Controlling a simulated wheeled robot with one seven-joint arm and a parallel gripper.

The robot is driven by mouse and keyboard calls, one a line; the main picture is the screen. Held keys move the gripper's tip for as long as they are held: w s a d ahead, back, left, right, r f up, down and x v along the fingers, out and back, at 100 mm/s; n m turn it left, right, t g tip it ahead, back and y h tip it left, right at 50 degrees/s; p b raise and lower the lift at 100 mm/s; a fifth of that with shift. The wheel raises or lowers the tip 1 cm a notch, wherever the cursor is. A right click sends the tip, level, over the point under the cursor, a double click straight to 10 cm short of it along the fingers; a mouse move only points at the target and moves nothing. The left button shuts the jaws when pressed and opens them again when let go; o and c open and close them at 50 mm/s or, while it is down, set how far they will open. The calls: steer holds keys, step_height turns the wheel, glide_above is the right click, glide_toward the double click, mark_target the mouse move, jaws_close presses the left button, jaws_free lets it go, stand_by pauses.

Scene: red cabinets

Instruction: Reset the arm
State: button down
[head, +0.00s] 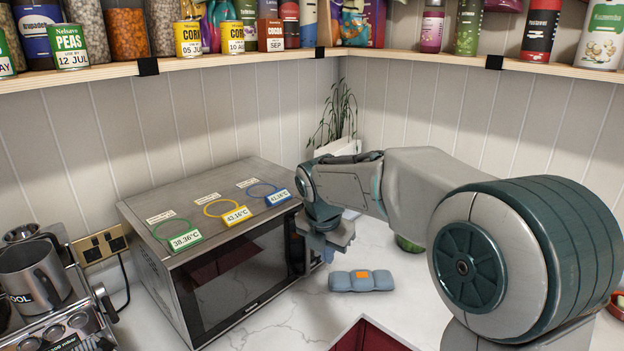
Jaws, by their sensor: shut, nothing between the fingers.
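My arm reaches in from the right, with its elbow joint large in the foreground. My gripper (326,256) points down just right of the microwave's front right corner, above the white counter. It is shut, and nothing shows between its fingers. The fingertips are small in the picture and close to the microwave (243,280). A blue-grey segmented pouch with an orange patch (343,281) lies on the counter just below and to the right of my gripper, apart from it.
Three coloured rings with temperature tags, such as the yellow one (237,213), lie on the microwave. A steel jug (35,275) stands at the left. A shelf (200,63) of cans and jars runs above. A potted plant (338,120) stands in the corner.

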steer(key=s+d+m, duration=0.5)
steer(key=s+m, duration=0.7)
steer(key=m, duration=0.2)
steer(key=s+d+f+m+t+y, duration=0.1)
steer(key=s+d+m, duration=0.5)
steer(key=s+m, duration=0.6)
steer(key=shift+s+d+m, duration=0.2)
steer(key=shift+s+m, duration=0.2)
steer(key=shift+m, duration=1.2)
